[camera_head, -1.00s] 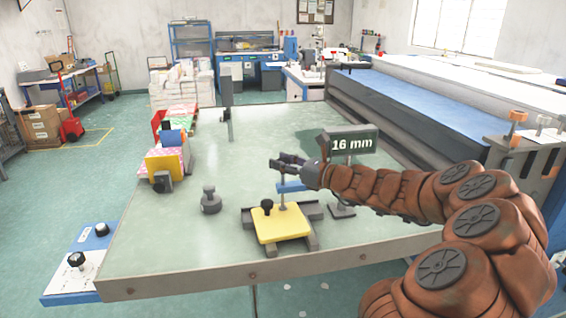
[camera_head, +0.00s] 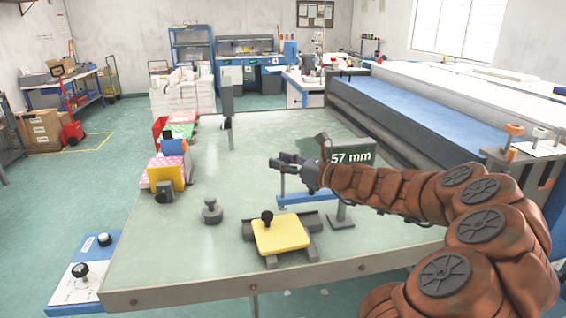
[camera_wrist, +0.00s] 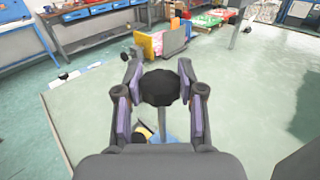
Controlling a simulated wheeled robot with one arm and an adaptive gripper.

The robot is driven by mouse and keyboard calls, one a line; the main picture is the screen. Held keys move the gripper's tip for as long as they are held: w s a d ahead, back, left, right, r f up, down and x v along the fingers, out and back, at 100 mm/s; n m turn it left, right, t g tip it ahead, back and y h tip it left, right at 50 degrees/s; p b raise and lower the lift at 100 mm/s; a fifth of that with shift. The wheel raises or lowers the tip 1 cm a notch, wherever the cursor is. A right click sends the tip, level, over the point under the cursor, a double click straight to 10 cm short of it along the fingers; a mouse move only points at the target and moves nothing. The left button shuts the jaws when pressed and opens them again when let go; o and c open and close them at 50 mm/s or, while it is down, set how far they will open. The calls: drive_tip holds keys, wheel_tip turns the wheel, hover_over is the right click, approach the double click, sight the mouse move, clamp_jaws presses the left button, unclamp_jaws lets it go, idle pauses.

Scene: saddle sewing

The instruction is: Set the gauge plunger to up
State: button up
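The gauge stands on the table, with a blue arm (camera_head: 306,200), a grey post and a dark display (camera_head: 352,156) reading 57 mm. A thin vertical plunger rod (camera_head: 282,188) shows above the end of the blue arm. My gripper (camera_head: 274,162) is at the top of this rod. In the wrist view, the round black plunger knob (camera_wrist: 160,87) sits between the two fingertips, which appear to touch it on both sides. The rod also shows below the knob. The yellow piece (camera_head: 282,236) lies in a grey holder below the gauge arm, with a black knob on it.
A grey weight-like piece (camera_head: 211,211) stands left of the holder. A blue-edged panel with black knobs (camera_head: 84,270) is at the lower left.

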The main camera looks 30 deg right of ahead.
drive_tip(key=o, duration=0.5)
drive_tip(key=shift+r, duration=0.15)
drive_tip(key=shift+s, duration=0.1)
drive_tip(key=shift+v, duration=6)
